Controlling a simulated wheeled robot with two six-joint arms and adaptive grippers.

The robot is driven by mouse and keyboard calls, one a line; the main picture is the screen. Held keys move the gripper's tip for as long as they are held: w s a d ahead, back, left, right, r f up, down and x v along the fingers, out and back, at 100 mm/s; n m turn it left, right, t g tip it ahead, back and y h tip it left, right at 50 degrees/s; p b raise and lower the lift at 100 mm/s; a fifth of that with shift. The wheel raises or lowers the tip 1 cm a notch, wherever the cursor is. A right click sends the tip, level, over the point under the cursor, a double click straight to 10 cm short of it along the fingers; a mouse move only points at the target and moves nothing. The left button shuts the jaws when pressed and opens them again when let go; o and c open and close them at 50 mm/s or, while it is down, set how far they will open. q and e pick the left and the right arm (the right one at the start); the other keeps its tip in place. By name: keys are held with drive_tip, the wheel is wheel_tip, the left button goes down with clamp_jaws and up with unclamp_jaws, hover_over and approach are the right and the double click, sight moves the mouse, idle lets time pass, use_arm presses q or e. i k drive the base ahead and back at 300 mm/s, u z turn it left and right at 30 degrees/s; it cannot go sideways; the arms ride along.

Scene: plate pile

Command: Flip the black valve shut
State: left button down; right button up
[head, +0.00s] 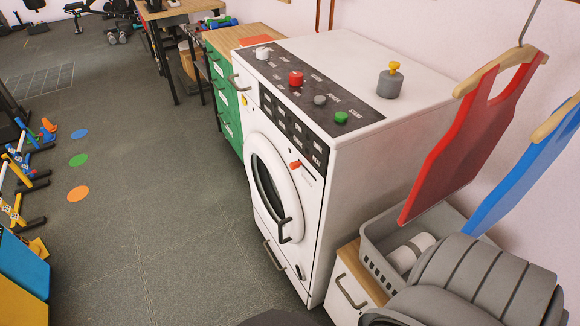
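I cannot make out a black valve in the head view. A white washing machine (365,150) stands in the middle, with a dark sloped panel (322,92) along its top front edge. The panel carries a white knob (262,53), a red knob (296,78), a grey knob (320,100) and a green knob (341,118). A small orange-red lever (296,165) sits on the front above the round door (265,180), which looks closed. Neither of my grippers is in view.
A grey cylinder with a yellow top (390,82) stands on the machine. A red garment (460,135) and a blue garment (530,165) hang at right above a grey basket (372,245). Green drawers (222,95) stand left of the machine. The floor (160,200) in front is clear.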

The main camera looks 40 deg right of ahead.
sight(303, 278)
drive_tip(key=u, duration=0.95)
drive_tip(key=k, duration=1.2)
drive_tip(key=u, duration=0.75)
drive_tip(key=i, duration=1.35)
drive_tip(key=z, duration=0.65)
drive_tip(key=i, duration=1.3)
drive_tip(key=z, duration=1.6)
drive_tip(key=i, duration=0.9)
drive_tip(key=z, duration=1.7)
drive_tip(key=i, duration=1.05)
drive_tip(key=z, duration=0.45)
